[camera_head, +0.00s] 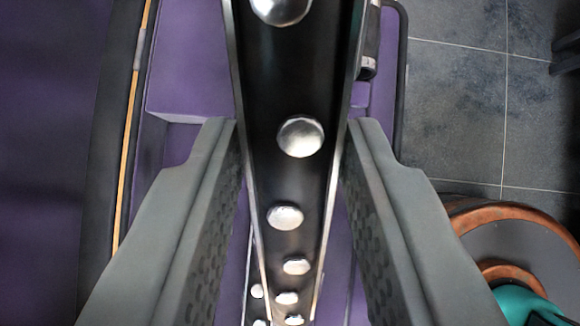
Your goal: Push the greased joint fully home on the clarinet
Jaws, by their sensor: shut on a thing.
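A long black clarinet piece (275,70) with round silver keys runs down the middle of the view, wide at the top and narrowing toward the bottom. My gripper (290,128) has one grey finger on each side of it and is shut on it. The joint's seam and any grease do not show. I cannot tell how far one part sits inside another.
An open case with purple lining (190,75) lies below and to the left, with a dark rim edged in tan (128,130). Grey floor tiles (455,110) show at upper right. A round brown-rimmed dark object (515,235) and a teal thing (520,305) are at lower right.

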